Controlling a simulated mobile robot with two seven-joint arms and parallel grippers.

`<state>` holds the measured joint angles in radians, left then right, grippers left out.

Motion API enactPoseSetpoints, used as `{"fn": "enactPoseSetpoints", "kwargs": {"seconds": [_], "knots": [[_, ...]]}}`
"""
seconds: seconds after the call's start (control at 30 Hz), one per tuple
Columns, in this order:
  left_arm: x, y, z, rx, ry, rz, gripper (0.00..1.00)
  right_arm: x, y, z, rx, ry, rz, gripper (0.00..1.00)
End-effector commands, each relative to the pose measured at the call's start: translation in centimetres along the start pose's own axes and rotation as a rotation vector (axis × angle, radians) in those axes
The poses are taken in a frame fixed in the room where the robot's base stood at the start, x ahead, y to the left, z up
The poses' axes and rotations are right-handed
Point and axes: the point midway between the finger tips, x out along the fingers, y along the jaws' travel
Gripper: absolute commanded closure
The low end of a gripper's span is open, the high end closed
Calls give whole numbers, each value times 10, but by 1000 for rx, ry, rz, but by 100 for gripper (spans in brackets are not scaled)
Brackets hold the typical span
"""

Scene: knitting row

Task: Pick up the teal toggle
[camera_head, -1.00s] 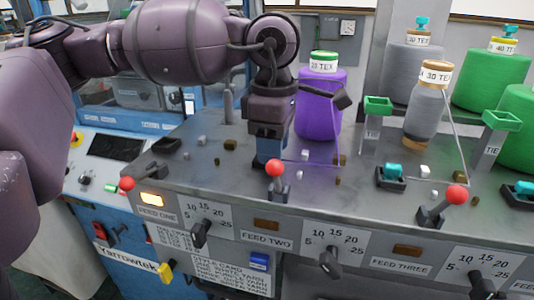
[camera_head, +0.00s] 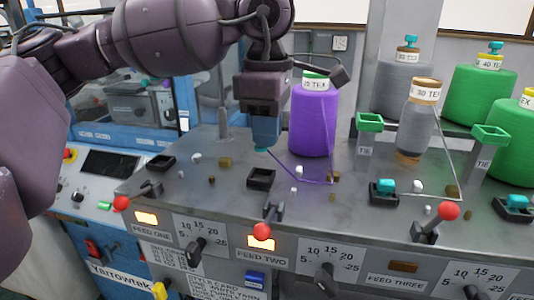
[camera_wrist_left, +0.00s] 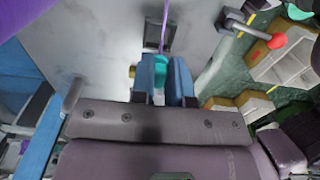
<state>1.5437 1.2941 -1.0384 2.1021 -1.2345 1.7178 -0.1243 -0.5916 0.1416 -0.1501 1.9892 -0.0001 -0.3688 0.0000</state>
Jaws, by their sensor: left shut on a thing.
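My left gripper (camera_head: 262,146) is shut on a teal toggle, whose small teal tip (camera_head: 262,150) shows just under the blue fingers. In the left wrist view the teal toggle (camera_wrist_left: 160,64) sits at the tips of the gripper's fingers (camera_wrist_left: 166,75). The gripper is a little above the grey machine top, behind an empty black socket (camera_head: 261,178). Other teal toggles sit in black sockets by feed three (camera_head: 386,185) and at the right edge (camera_head: 516,201). Most of the held toggle is hidden. My right gripper is not in view.
A purple yarn cone (camera_head: 314,118) stands close right of the gripper, with purple yarn running over the deck. A grey cone (camera_head: 417,125) and green tie posts (camera_head: 369,123) stand further right. Red-knobbed levers (camera_head: 262,231) line the front. Small cubes dot the deck.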

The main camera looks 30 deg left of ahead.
Motion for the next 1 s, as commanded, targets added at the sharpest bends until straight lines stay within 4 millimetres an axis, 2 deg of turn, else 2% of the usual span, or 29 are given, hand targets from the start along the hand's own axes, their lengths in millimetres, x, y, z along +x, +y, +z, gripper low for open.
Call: {"fn": "enactPoseSetpoints", "kwargs": {"seconds": [0.03,0.2,0.4,0.5,0.7,1.0], "knots": [[-16,0,1,0,-4,6,98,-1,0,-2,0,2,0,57],[-61,0,1,2,-4,4,98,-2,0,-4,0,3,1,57],[-104,0,1,1,-3,3,98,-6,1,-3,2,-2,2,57],[-120,0,1,1,-2,1,98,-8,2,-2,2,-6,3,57],[-137,0,1,1,-1,1,98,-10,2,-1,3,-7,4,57],[-140,0,0,1,0,0,98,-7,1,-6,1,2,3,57]]}}
